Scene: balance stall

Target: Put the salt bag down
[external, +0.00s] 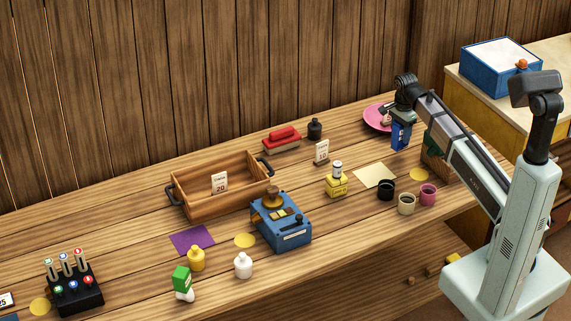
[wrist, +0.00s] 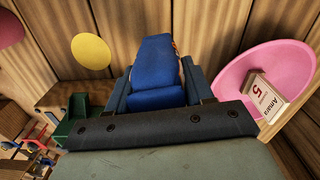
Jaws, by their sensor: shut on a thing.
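The salt bag looks to be the blue packet (external: 401,136) at the right end of the bench in the external view. My gripper (external: 402,119) is above it and shut on its upper part. In the wrist view the blue bag (wrist: 157,72) sits between the two dark fingers of my gripper (wrist: 158,88). I cannot tell whether its bottom touches the bench or hangs just above it.
A pink dish (external: 376,117) with a card (wrist: 266,98) reading "Amara 5" is close beside the bag. A yellow disc (external: 419,174), a cream sheet (external: 374,176) and several cups (external: 407,204) lie nearer the front. A wooden crate (external: 196,208) stands further left.

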